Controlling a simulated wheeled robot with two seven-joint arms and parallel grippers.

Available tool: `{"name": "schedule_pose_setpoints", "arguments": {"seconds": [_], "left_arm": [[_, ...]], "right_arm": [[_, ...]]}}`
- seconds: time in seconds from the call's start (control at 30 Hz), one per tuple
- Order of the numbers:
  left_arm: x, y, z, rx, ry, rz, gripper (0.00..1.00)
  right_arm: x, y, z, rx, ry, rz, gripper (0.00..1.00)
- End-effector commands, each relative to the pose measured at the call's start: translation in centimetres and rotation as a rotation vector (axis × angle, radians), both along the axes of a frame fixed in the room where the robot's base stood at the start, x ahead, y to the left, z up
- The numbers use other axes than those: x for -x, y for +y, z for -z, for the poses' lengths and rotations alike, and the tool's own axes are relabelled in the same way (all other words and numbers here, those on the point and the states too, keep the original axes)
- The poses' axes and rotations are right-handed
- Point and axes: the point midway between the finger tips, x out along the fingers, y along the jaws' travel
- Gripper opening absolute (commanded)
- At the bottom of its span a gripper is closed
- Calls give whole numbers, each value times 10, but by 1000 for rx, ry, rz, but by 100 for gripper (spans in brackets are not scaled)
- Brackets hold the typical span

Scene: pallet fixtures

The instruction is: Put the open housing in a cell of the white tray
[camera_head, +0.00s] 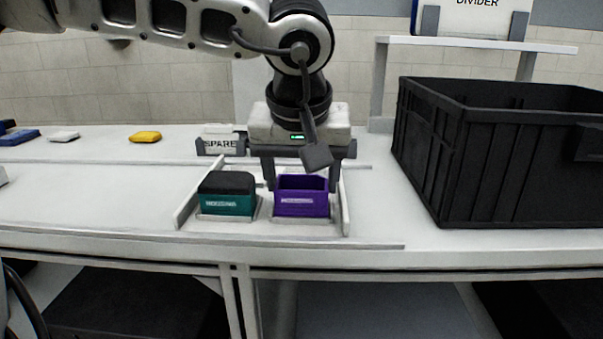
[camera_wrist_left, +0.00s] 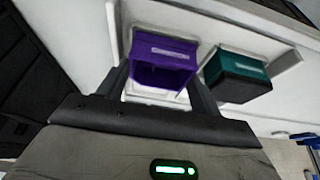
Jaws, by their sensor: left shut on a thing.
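The open housing (camera_head: 302,205) is a purple box with an open top and a pale label on its front. It is upright at the right cell of the white tray (camera_head: 346,215); whether its base touches the tray floor I cannot tell. My left gripper (camera_head: 302,184) points down from above, shut on the housing with a finger at each side. In the left wrist view the purple housing (camera_wrist_left: 162,60) sits between the fingers, its hollow inside visible. A teal housing (camera_head: 226,195) with a dark top stands in the left cell. My right gripper is not in view.
A large black crate (camera_head: 500,165) stands to the right on the table. A SPARE sign (camera_head: 220,143) stands behind the tray. A yellow piece (camera_head: 145,137) and blue piece (camera_head: 20,137) lie back left.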

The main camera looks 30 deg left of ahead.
Motion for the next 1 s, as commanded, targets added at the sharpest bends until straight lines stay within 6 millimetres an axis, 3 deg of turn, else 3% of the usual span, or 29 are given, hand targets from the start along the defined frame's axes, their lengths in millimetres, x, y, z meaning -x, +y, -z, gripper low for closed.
{"name": "schedule_pose_setpoints", "arguments": {"seconds": [0.8, 0.83, 0.9, 1.0], "left_arm": [[0, 0, 8, -1, -1, 0, 40], [0, 0, 8, -1, -1, 0, 73], [0, 0, 8, -1, -1, 0, 90], [0, 0, 8, -1, -1, 0, 90]], "right_arm": [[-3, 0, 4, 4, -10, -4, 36], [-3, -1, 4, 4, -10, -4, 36], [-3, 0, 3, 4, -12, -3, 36], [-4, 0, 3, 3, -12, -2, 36]]}}
